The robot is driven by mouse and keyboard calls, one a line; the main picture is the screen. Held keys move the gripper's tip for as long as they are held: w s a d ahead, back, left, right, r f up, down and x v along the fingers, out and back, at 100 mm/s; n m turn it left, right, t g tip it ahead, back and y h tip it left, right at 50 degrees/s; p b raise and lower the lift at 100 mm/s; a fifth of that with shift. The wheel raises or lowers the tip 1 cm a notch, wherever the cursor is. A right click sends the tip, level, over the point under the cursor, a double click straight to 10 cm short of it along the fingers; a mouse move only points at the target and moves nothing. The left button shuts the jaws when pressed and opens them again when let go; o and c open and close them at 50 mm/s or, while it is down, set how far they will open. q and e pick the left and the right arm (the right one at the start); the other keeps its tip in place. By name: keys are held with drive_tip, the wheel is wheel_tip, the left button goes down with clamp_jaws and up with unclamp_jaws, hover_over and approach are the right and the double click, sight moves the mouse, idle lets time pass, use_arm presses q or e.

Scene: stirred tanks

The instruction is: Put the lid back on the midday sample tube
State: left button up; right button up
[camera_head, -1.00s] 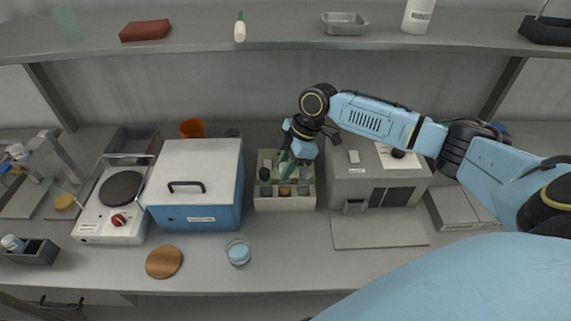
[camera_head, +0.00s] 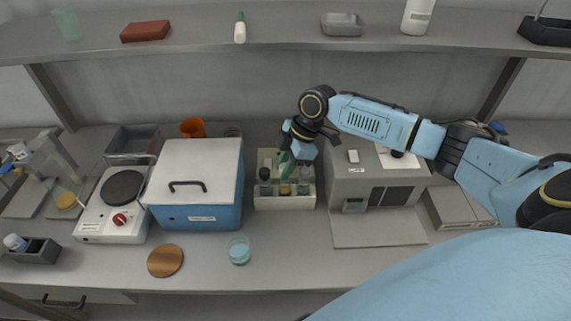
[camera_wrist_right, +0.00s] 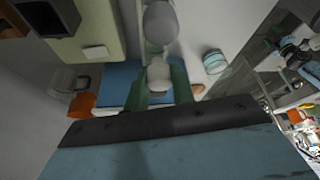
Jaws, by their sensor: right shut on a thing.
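A cream rack (camera_head: 284,203) with several small capped tubes stands at the middle of the bench in the head view. My right gripper (camera_head: 287,163) is over the rack's back part, pointing down. In the right wrist view its green fingers (camera_wrist_right: 160,84) are shut on a small pale grey piece (camera_wrist_right: 158,73), perhaps the lid. A larger pale grey rounded thing (camera_wrist_right: 160,22) shows just beyond it; I cannot tell whether they touch. The arm hides part of the rack, and I cannot tell which tube is the midday one. My left gripper is not in view.
A blue box with a white lid (camera_head: 196,180) stands left of the rack, and a grey machine (camera_head: 345,188) stands close on its right. A glass with blue contents (camera_head: 239,250) and a round brown disc (camera_head: 165,261) are in front.

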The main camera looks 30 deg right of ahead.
idle(0.4)
drive_tip(key=o, duration=1.5)
drive_tip(key=shift+r+p, duration=3.55)
drive_tip(key=shift+c, duration=0.4)
clamp_jaws()
